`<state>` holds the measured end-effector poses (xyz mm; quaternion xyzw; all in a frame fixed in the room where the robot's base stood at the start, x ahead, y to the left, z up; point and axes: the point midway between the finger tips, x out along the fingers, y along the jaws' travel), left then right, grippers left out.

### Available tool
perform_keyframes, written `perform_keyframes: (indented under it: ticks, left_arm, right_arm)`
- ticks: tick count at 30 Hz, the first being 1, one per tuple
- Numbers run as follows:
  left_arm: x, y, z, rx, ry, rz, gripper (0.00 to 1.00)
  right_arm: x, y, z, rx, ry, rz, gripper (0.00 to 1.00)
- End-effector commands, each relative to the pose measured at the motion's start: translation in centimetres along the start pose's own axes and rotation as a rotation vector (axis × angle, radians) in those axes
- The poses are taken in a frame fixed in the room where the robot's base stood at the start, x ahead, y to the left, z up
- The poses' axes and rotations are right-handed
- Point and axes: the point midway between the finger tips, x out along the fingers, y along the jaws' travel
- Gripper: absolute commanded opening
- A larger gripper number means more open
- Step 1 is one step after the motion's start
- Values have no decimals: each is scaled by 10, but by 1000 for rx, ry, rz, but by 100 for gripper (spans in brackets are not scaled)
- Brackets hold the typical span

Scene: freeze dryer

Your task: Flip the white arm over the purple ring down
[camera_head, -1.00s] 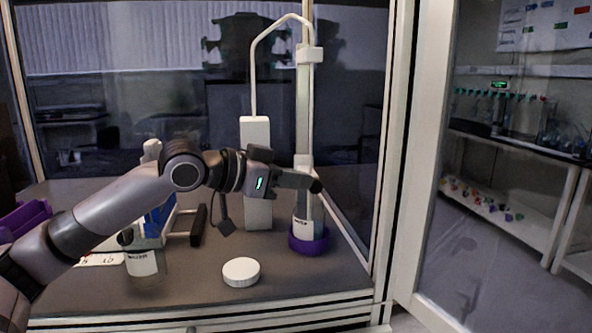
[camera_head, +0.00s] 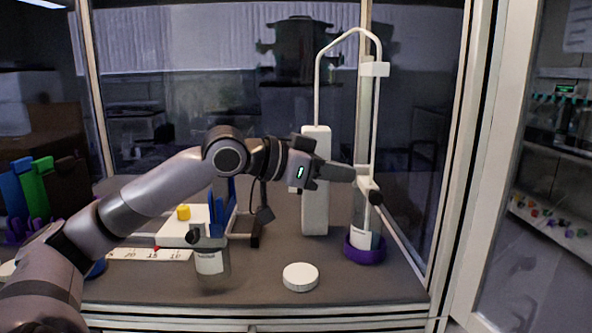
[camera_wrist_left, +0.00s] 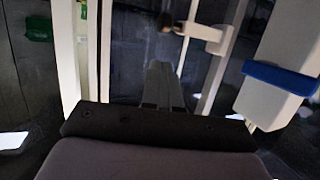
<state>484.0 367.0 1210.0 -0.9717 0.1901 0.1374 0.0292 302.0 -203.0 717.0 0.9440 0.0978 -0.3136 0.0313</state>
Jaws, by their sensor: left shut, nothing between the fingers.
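In the head view a purple ring (camera_head: 365,254) stands at the right of the bench, around the base of a small labelled white bottle (camera_head: 361,238). Above it, on the thin upright of a white stand, is a short white arm (camera_head: 366,184) with a dark round knob at its end. It slants down to the right. My left gripper (camera_head: 354,174) is shut and empty, its fingertips beside the arm's upper end; I cannot tell whether they touch. In the left wrist view the shut fingers (camera_wrist_left: 163,80) point towards the white arm (camera_wrist_left: 205,32) and its knob. My right gripper is out of view.
A white box-shaped column (camera_head: 315,195) stands left of the upright, with a bent tube (camera_head: 350,33) above. A round white lid (camera_head: 300,277) lies near the bench's front edge. Another bottle (camera_head: 209,262) stands at left. A cabinet frame post (camera_head: 468,150) rises at the right.

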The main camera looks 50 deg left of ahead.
Motion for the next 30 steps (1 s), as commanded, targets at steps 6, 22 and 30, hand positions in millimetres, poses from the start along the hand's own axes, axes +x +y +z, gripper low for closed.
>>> perform_keyframes:
  ticks: [6, 22, 30]
  left_arm:
    - [-18, -1, 2, -2, 3, -1, 0]
    - [-71, -1, -2, 0, 3, -1, 0]
    - [-76, -1, -2, 1, 1, -1, 0]
  right_arm:
    - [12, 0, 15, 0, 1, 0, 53]
    - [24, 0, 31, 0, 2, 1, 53]
    - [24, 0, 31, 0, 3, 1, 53]
